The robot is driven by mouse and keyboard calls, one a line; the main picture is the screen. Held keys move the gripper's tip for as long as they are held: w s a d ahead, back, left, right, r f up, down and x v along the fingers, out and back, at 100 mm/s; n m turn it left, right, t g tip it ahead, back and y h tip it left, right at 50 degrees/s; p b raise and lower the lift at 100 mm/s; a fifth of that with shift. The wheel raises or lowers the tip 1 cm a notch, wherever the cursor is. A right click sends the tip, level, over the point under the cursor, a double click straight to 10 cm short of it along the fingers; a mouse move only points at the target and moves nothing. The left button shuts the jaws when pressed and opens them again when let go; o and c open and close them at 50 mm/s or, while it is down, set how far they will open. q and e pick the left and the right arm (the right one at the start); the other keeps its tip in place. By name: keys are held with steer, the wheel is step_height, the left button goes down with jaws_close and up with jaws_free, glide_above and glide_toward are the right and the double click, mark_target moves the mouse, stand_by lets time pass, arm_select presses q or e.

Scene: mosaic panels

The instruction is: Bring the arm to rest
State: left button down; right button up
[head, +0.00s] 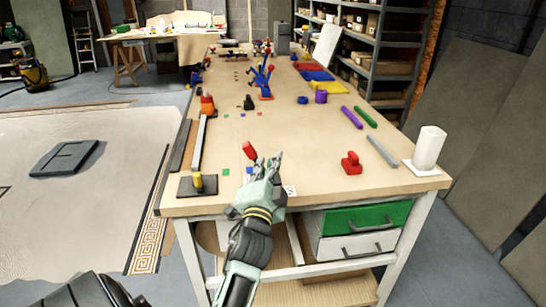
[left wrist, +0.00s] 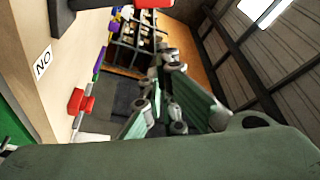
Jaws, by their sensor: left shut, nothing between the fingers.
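My left gripper (head: 272,160) is over the near edge of the wooden workbench (head: 300,135), its arm rising from the bottom of the head view. It is shut and empty. In the left wrist view its green fingers (left wrist: 172,95) show with nothing held between them. A red piece (head: 250,150) shows just left of the fingertips in the head view; I cannot tell whether it lies on the bench or stands up from it. My right gripper is not in view.
A yellow-handled tool (head: 198,181) stands on a dark plate at the near left corner. A red block (head: 351,163) and a white cylinder (head: 428,148) are at the right. Small colored tiles dot the bench. Green and white drawers (head: 365,217) sit below. Shelving (head: 395,50) stands behind right.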

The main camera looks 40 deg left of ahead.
arm_select(q)
steer(key=shift+s+d+f, duration=0.1)
steer(key=shift+s+d, duration=0.4)
steer(key=shift+d, duration=0.1)
